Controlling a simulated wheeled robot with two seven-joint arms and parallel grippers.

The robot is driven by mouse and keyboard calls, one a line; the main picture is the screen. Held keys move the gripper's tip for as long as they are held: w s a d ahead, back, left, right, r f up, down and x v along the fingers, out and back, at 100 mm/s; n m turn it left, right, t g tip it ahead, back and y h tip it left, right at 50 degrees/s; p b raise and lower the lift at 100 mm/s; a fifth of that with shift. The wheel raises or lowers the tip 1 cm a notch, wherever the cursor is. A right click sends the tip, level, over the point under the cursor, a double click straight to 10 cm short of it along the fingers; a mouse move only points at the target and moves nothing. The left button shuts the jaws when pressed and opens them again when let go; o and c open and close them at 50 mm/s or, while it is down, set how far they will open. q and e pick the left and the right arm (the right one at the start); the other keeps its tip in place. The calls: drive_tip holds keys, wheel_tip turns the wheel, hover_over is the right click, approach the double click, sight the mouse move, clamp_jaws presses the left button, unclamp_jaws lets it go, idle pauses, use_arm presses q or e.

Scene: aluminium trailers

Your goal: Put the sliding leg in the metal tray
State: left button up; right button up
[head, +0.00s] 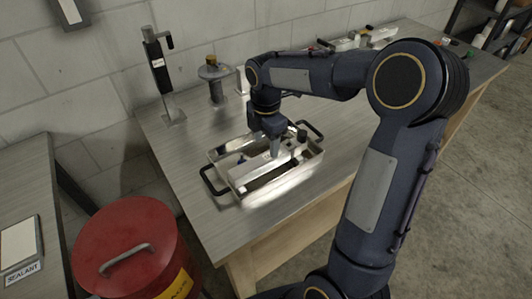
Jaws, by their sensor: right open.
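The metal tray (236,198) is a shiny shallow box with black handles at both ends, on the grey workbench. A long pale metal part (252,170) lies in it, with dark pieces near its right end; a small blue item shows at the tray's left. I cannot tell for sure whether this long part is the sliding leg. A black and silver post on a flat foot plate (158,70) stands upright at the bench's back left. My right gripper (275,154) points down over the tray's middle, open, close to the long part; its fingertips are small and contact is unclear. My left gripper is out of view.
A grey flanged post with a yellowish top (214,82) stands behind the tray. More parts (350,42) lie at the bench's far end. A red drum (130,245) stands at front left, beside a lower table (40,190). Bare bench lies left of the tray.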

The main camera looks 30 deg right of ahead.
wheel_tip(320, 180, up, 2)
drive_tip(key=s+a+r+m+t+y, duration=0.1)
drive_tip(key=s+a+m+t+y, duration=0.1)
drive_tip(key=s+m, duration=0.8)
drive_tip(key=s+a+r+m+t+y, duration=0.1)
drive_tip(key=s+a+m+t, duration=0.2)
drive_tip(key=s+m, duration=0.7)
drive_tip(key=shift+s+a+m+t+y, duration=0.3)
drive_tip(key=shift+s+a+y, duration=0.1)
drive_tip(key=shift+s+a, duration=0.75)
